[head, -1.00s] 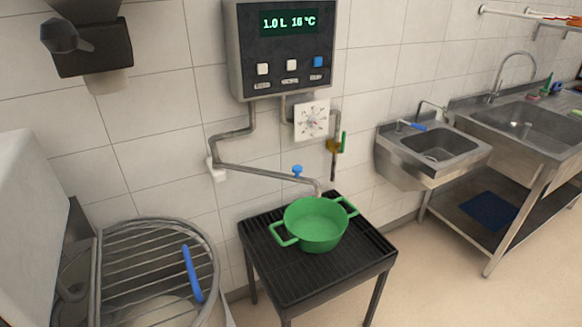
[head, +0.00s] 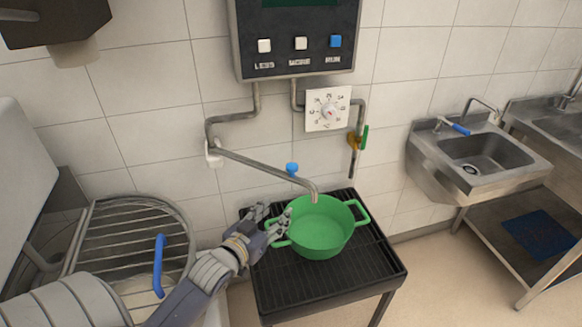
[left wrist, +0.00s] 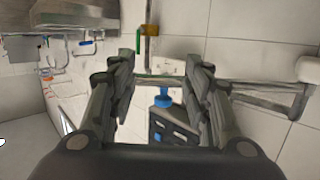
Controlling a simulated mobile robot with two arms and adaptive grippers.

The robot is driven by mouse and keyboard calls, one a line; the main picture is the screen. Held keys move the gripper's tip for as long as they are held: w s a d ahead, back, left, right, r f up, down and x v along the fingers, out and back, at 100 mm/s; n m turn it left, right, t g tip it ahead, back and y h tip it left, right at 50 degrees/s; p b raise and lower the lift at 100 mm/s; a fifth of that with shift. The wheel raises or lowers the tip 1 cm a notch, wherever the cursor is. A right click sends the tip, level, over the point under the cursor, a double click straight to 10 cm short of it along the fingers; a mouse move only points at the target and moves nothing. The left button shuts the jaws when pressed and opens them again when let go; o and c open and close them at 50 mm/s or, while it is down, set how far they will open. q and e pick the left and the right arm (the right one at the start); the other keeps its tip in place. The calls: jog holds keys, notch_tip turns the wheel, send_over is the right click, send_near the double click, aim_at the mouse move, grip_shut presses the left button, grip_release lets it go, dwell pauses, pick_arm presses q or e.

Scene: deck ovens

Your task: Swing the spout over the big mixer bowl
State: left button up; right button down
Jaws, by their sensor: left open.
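The spout (head: 262,170) is a grey metal pipe running from a white wall bracket to a bent end above a green pot (head: 318,236). A blue knob (head: 291,168) sits on it near its end. My left gripper (head: 277,214) is open and empty, below the spout and beside the pot's left handle; I cannot tell whether it touches the pot. In the left wrist view, the blue knob (left wrist: 163,98) shows beyond and between the open fingers (left wrist: 160,85). The big mixer bowl (head: 185,275) stands at the lower left under a wire guard, partly hidden by my arm. My right gripper is not in view.
The pot stands on a black slatted stand (head: 285,285). A control box (head: 295,40) and a white dial (head: 327,109) are on the wall above. A blue handle (head: 158,262) is on the mixer guard. A steel hand sink (head: 478,155) is at the right.

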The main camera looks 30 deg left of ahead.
aim_at(290, 168)
pick_arm(q)
notch_tip(290, 168, up, 8)
jog(key=w+a+f+t, duration=0.1)
jog(key=t, duration=0.1)
jog(key=w, duration=0.3)
jog(key=w+p, duration=0.1)
jog(key=w, duration=0.2)
jog(key=w+a+p, duration=0.1)
jog(key=w, duration=0.2)
jog(key=shift+w+r, duration=0.25)
jog(key=shift+w, duration=0.15)
jog(key=shift+w+a, duration=0.1)
jog(key=shift+w, duration=0.45)
jog(key=shift+f, duration=0.1)
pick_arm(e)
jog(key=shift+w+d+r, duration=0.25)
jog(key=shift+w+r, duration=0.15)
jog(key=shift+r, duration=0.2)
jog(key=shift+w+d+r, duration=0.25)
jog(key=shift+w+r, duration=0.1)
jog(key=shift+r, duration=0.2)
pick_arm(q)
jog(key=shift+c, duration=0.8)
grip_shut()
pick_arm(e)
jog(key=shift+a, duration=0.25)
